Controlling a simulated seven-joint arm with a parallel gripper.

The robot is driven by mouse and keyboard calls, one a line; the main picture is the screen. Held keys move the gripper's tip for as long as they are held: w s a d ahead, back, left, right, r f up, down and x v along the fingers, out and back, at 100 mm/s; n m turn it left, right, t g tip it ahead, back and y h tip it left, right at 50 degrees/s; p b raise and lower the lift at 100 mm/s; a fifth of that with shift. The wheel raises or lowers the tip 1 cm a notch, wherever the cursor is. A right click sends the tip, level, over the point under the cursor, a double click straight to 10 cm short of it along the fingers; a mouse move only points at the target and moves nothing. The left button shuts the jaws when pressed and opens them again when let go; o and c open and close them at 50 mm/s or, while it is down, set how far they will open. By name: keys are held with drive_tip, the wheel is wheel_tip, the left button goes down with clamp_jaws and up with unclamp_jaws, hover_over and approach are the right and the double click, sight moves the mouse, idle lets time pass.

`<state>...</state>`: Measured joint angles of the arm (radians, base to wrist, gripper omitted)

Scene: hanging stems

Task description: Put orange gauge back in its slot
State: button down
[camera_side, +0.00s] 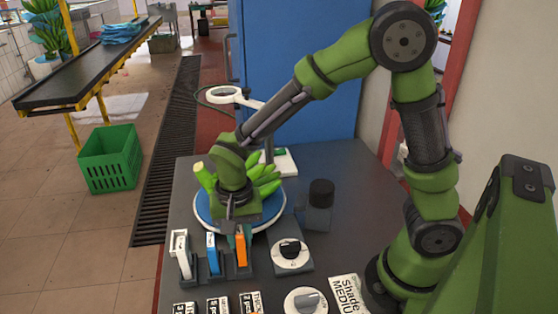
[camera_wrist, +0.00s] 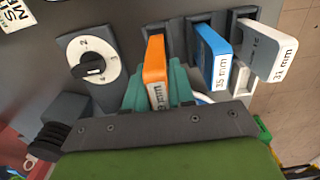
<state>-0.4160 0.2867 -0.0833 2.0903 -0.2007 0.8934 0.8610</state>
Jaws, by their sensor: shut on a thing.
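The orange gauge (camera_side: 241,249) stands upright in the front row, at the right of the blue gauge (camera_side: 211,254) and the white gauge (camera_side: 181,252). My gripper (camera_side: 239,229) is over it. In the wrist view, teal fingers (camera_wrist: 156,88) are shut on the orange gauge (camera_wrist: 155,62), one on each side. Its far end lies at a dark slot holder; whether it is fully seated I cannot tell. The blue gauge (camera_wrist: 211,50), marked 35 mm, and the white gauge (camera_wrist: 268,50), marked 31 mm, sit in neighbouring holders. The orange gauge's lower end is hidden.
A dial (camera_side: 291,252) is right of the gauges, with a second dial (camera_side: 305,301) nearer the front. Green bananas (camera_side: 265,178) lie on a round blue-rimmed plate (camera_side: 210,217) behind the gauges. A black-topped post (camera_side: 321,194) stands to the right. Labels line the front.

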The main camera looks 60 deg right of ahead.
drive_tip(key=shift+f, duration=1.15)
drive_tip(key=c, duration=0.9)
unclamp_jaws()
wheel_tip(320, 180, up, 16)
drive_tip(key=s+d+r+n+t, duration=0.1)
drive_tip(key=s+d+t, duration=0.1)
drive_tip(key=s, duration=0.1)
drive_tip(key=s+d+r+n+t+y, duration=0.1)
drive_tip(key=s+d+n+t, duration=0.1)
drive_tip(key=s+d, duration=0.1)
drive_tip(key=s+d+r+n+t+y, duration=0.1)
drive_tip(key=s+d+n+t, duration=0.1)
drive_tip(key=s+d+t, duration=0.1)
drive_tip(key=shift+s+d+r, duration=0.1)
drive_tip(key=shift+d+r, duration=0.15)
drive_tip(key=shift+r, duration=0.1)
